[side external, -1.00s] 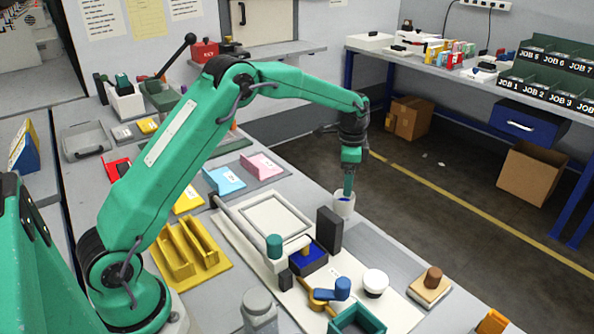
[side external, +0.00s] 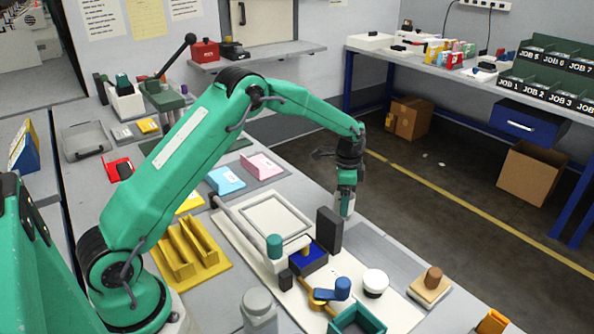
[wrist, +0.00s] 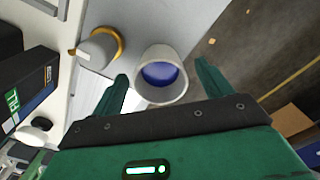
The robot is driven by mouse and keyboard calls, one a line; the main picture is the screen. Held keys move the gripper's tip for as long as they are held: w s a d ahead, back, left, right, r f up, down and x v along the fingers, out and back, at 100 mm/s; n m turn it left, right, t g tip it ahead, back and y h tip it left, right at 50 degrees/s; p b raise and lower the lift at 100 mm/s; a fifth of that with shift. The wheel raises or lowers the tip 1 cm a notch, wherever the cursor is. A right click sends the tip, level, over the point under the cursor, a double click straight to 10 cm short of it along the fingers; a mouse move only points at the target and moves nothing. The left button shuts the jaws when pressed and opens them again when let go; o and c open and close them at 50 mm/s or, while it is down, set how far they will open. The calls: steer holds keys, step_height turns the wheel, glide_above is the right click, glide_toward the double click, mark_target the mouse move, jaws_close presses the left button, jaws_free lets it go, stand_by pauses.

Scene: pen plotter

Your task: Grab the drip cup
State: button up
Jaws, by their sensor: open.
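The drip cup (wrist: 160,73) is a whitish cup with blue liquid inside, seen from above in the wrist view. It stands near the table edge, and its pale side also shows in the side external view (side external: 349,206), partly hidden by my gripper. My gripper (wrist: 163,82) is open, with one green finger on each side of the cup in the wrist view. I cannot tell whether the fingers touch it. In the side external view my gripper (side external: 346,200) points down at the cup.
A grey conical piece with an orange ring (wrist: 100,47) stands left of the cup in the wrist view. A dark upright block (side external: 329,230) stands close by on the plotter board (side external: 240,226). Beyond the table edge is open floor (side external: 440,215).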

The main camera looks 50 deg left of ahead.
steer(key=shift+c, duration=0.2)
stand_by(0.3)
steer(key=c, duration=1)
steer(key=shift+r, duration=0.1)
steer(key=shift+r, duration=0.5)
step_height(320, 180, up, 3)
steer(key=shift+r, duration=0.15)
steer(key=s+d+r, duration=0.1)
steer(key=d+r, duration=0.1)
steer(key=d, duration=0.1)
steer(key=s+d+r, duration=0.2)
steer(key=d, duration=0.2)
steer(key=s+d+r, duration=0.2)
steer(key=d, duration=0.1)
steer(key=shift+s+d+r, duration=0.15)
steer(key=shift+d+r, duration=0.05)
steer(key=shift+r, duration=0.05)
